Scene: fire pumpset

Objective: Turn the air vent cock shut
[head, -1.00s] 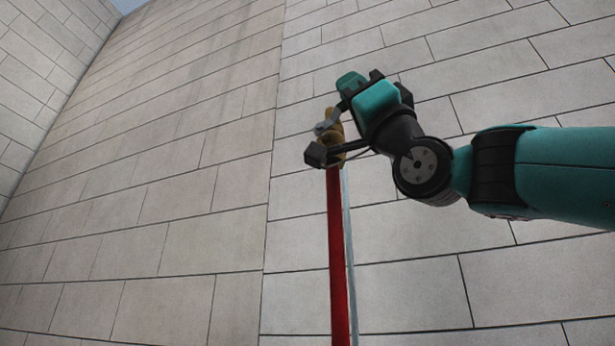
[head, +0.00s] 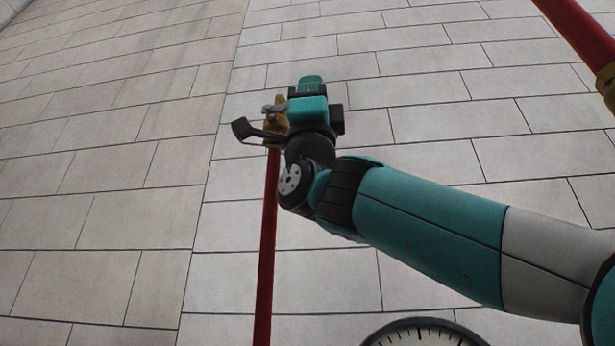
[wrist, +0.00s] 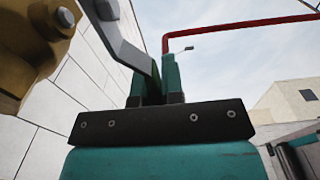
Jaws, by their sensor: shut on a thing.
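The air vent cock is a brass body (head: 276,127) on top of a thin red upright pipe (head: 268,240), left of centre in the head view. Its brass body also fills the upper left of the wrist view (wrist: 30,45). Its flat grey lever (wrist: 118,38) runs from the brass body down between my fingers. My gripper (wrist: 156,82) is shut on this lever near its end. In the head view my gripper (head: 290,104) is beside the cock on its right, and the fingertips are mostly hidden.
A pale block wall (head: 120,130) stands close behind the cock. Another red pipe (head: 575,30) with a brass fitting (head: 606,88) crosses the upper right. A round gauge (head: 425,336) shows at the bottom edge. In the wrist view, a red pipe (wrist: 240,33) bends overhead against sky.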

